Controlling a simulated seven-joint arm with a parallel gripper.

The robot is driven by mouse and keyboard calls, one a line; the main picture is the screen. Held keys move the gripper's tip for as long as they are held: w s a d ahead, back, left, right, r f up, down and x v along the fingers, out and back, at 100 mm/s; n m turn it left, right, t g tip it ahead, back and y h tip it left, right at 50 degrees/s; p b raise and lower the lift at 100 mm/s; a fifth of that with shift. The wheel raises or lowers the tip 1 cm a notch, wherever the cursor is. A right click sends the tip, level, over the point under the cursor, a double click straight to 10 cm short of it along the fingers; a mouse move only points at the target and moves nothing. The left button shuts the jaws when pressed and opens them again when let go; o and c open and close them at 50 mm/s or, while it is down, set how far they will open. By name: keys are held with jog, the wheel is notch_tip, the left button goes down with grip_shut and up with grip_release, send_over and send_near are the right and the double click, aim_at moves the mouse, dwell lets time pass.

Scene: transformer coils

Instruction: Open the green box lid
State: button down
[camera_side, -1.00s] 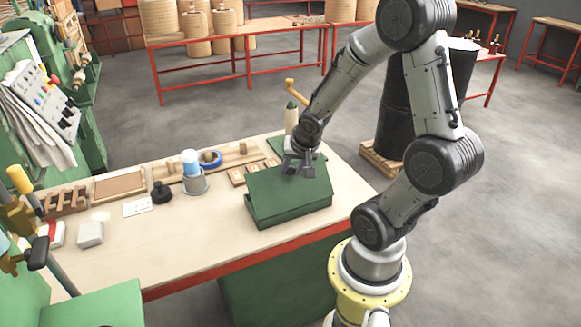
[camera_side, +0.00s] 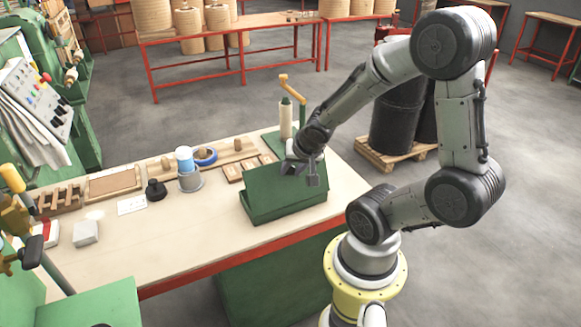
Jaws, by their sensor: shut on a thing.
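The green box stands on the workbench near its right end in the side view, its lower body (camera_side: 285,210) facing the camera. Its flat green lid (camera_side: 268,182) appears raised at a tilt, though the gap under it is hard to make out. My gripper (camera_side: 302,174) is at the upper right part of the lid, with its fingers at the lid and shut on it. The exact contact is too small to see clearly, and the gripper hides part of the lid.
A winding stand with a yellow crank (camera_side: 290,80) is close behind my gripper. A blue-and-white spool (camera_side: 185,160), blue tape ring (camera_side: 205,156) and black knob-like item (camera_side: 156,190) stand left of the box. The bench top (camera_side: 180,235) is clear in front.

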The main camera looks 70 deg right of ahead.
jog(key=s+a+f+t+h, duration=0.1)
jog(key=s+a+f+h, duration=0.1)
jog(key=s+a, duration=0.1)
jog(key=shift+s+a+f+t, duration=0.15)
jog(key=shift+s+a+t, duration=0.15)
jog(key=shift+s, duration=0.4)
dwell(0.5)
jog(key=shift+s+f, duration=0.1)
dwell(0.6)
jog(key=c, duration=0.6)
grip_release()
jog(key=shift+r, duration=0.2)
